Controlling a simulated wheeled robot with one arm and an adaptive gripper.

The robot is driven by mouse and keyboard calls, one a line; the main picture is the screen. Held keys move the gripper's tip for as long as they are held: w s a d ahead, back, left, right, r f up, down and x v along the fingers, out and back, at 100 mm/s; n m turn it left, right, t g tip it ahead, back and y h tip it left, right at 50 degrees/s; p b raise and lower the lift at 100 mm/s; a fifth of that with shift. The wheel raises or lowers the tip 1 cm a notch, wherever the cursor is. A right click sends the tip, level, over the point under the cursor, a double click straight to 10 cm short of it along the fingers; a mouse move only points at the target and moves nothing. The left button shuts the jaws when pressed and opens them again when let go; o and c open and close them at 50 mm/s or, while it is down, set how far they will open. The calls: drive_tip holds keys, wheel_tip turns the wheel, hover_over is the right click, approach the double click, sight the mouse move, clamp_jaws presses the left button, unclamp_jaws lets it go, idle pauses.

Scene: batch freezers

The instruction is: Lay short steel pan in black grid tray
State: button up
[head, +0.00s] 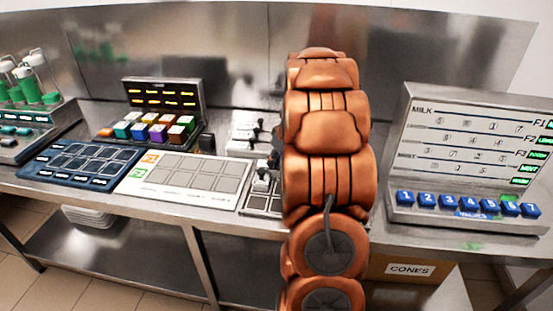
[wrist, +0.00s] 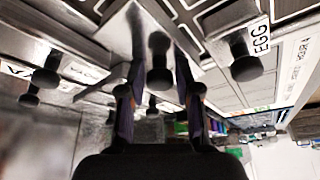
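In the head view, what seems to be the black grid tray (head: 256,204) lies at the counter's front, left of my copper arm, which hides part of it. Steel pieces with black knobs (head: 245,146) stand behind it, and one (head: 262,180) is at its back edge. I cannot tell which is the short steel pan. My gripper is hidden in the head view. In the wrist view my gripper (wrist: 157,88) is open, its two dark fingers on either side of a black knob (wrist: 158,75) on a steel piece, with gaps visible at both sides.
A navy grid tray (head: 40,166) and a white grid tray (head: 135,186) lie to the left. Coloured blocks (head: 157,130) stand behind them. A milk panel (head: 455,140) with blue numbered buttons stands right. In the wrist view, other knobs (wrist: 245,62) and an EGG label (wrist: 261,38) are close by.

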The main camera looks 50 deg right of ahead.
drive_tip(key=shift+o, duration=1.1)
drive_tip(key=shift+r, duration=0.2)
drive_tip(key=b+v, duration=0.2)
drive_tip(key=v, duration=1)
drive_tip(key=s+a+f+g+y, duration=0.1)
drive_tip(key=s+a+g, duration=0.15)
drive_tip(key=a, duration=1.05)
drive_tip(key=s+a+f+g, duration=0.1)
drive_tip(key=s+a, duration=0.3)
drive_tip(key=a, duration=1)
drive_tip(key=s+a+f+g, duration=0.1)
drive_tip(key=s+a+f, duration=0.1)
drive_tip(key=s+a, duration=0.3)
drive_tip(key=s+a+f+g+h, duration=0.1)
drive_tip(key=s+a, duration=0.4)
drive_tip(key=s, duration=0.9)
wheel_tip(320, 180, down, 2)
drive_tip(key=shift+a+f+g, duration=0.15)
drive_tip(key=shift+a+g, duration=0.05)
drive_tip(key=shift+g, duration=0.25)
